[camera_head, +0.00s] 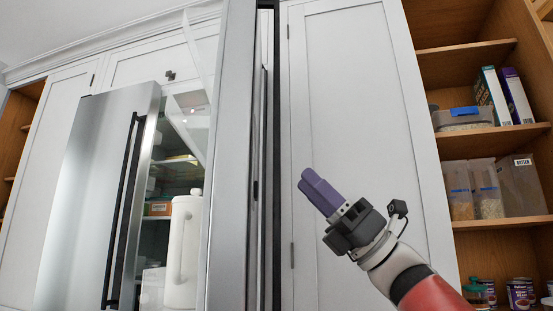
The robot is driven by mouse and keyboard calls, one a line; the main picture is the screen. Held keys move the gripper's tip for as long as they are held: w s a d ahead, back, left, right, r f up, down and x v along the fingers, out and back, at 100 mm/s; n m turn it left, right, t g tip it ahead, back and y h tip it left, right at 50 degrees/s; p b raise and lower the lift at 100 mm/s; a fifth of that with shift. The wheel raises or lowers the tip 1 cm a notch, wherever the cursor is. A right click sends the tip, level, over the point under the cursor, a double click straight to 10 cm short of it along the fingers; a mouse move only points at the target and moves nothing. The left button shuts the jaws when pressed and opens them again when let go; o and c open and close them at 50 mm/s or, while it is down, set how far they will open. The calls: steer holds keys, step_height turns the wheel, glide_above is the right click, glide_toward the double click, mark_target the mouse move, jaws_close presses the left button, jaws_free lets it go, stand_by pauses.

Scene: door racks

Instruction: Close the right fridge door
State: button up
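The right fridge door (230,170) stands wide open and is seen nearly edge-on, as a tall steel slab with a dark edge in the middle of the view. Its handle cannot be made out clearly. My gripper (306,181) is to the right of this door, with a visible gap between them in the picture. Its purple fingers lie close together and hold nothing that I can see. The left fridge door (85,190) is steel with a long black handle (124,205). It stands partly open.
Between the doors, the fridge interior shows shelves with food and a white pitcher (183,250). A white cabinet panel (350,100) is behind my gripper. Wooden shelves (490,137) with boxes, containers and cans stand at the right.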

mark_target(277, 156)
steer(key=shift+n+g, duration=0.7)
steer(key=shift+n, duration=0.1)
steer(key=p+x, duration=0.1)
steer(key=x, duration=0.1)
steer(key=p+x, duration=0.1)
steer(key=x, duration=0.2)
steer(key=p+x, duration=0.1)
steer(key=x, duration=0.2)
steer(key=shift+s+a+f, duration=0.2)
steer(key=shift+s+a, duration=0.1)
steer(key=shift+s, duration=0.05)
jaws_close()
